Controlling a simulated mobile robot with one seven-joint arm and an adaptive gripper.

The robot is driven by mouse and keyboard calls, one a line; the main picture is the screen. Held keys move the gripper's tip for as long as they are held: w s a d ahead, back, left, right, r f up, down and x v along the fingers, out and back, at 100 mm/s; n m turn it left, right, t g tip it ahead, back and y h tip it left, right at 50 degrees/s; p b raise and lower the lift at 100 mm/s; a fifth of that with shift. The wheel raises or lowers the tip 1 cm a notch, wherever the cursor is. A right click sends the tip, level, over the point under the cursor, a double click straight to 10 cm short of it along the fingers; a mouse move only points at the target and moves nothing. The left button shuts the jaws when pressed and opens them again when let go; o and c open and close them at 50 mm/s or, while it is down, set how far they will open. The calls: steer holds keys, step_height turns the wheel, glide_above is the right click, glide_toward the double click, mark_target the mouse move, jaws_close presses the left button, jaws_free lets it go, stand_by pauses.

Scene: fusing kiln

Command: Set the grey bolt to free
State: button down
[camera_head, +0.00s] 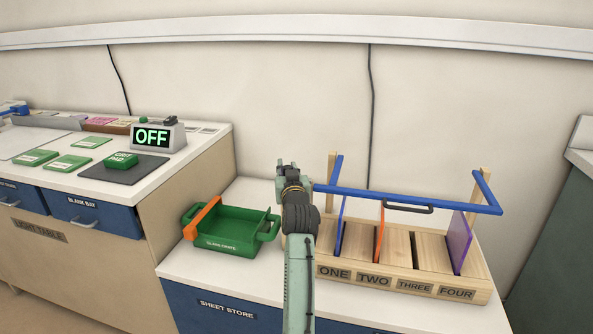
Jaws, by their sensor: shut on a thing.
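My arm reaches up from the front, and my gripper (287,169) is at the left end of the rack's blue bar (395,195). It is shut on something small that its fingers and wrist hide. I cannot make out the grey bolt separately from the gripper. The wooden rack (391,280) has slots labelled ONE, TWO, THREE and FOUR. The blue bar runs across the rack above the slots, with a dark handle (408,208) on it.
An orange sheet (379,235), a blue sheet (342,225) and a purple sheet (460,243) stand in the rack. A green crate (228,245) with an orange bar (202,218) is left of my arm. A display (151,136) reading OFF stands on the light table.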

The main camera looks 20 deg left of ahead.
steer(key=shift+a, duration=0.15)
steer(key=c, duration=1.4)
jaws_free()
steer(key=shift+s, duration=0.1)
steer(key=v, duration=1.1)
steer(key=shift+s+d, duration=0.2)
steer(key=shift+s, duration=0.15)
